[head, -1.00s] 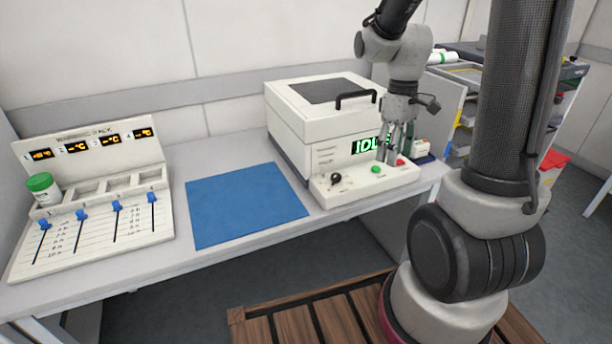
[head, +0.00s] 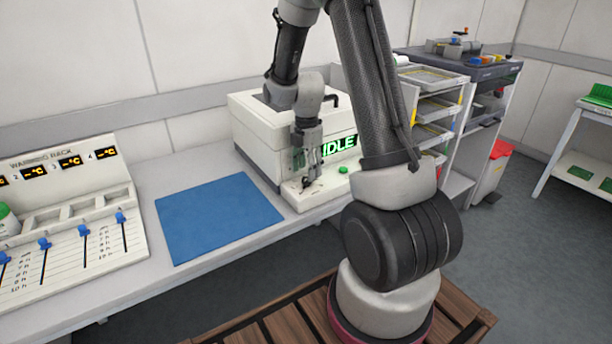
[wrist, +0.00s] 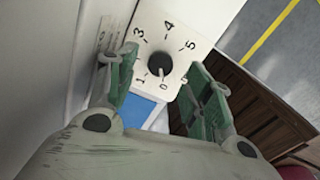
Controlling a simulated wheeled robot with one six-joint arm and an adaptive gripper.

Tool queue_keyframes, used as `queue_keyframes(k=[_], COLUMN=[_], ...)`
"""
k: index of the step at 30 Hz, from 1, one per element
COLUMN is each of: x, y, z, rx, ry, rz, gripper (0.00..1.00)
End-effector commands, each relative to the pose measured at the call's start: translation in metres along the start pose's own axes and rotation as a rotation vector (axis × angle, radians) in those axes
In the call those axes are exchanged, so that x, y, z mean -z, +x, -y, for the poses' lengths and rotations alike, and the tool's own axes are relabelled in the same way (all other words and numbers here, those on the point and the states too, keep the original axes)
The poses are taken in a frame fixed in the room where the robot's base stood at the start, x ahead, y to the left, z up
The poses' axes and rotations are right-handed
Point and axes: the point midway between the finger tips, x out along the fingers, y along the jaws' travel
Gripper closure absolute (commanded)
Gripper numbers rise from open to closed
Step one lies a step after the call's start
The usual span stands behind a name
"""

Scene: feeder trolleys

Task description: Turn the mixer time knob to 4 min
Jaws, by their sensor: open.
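The mixer (head: 262,125) is a white box with a lid and a green display reading IDLE. Its time knob (wrist: 157,65) is black and sits on a white dial plate numbered 0 to 6. The knob's white pointer line appears to point at or near 0. My gripper (head: 306,172) is over the knob end of the mixer's front panel and hides most of the knob in the head view. In the wrist view my gripper (wrist: 164,92) is open, with a green-padded finger on each side of the dial. The knob is between and beyond the fingertips, apparently untouched.
A green button (head: 343,170) is right of the knob. A blue mat (head: 215,215) lies left of the mixer. The warming rack (head: 75,215) with blue sliders and a green-capped jar (head: 6,222) stands at far left. Shelves of trays (head: 435,105) stand right.

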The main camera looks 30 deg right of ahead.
Motion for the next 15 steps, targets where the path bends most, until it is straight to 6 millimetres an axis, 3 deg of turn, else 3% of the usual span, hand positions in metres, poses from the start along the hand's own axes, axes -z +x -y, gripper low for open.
queue_keyframes(k=[6, 15], x=[0.000, 0.000], y=[0.026, 0.030], z=[0.000, 0.000], rx=[0.001, -0.001], ry=[0.001, 0.002], rz=[0.000, 0.000], gripper=[0.49, 0.49])
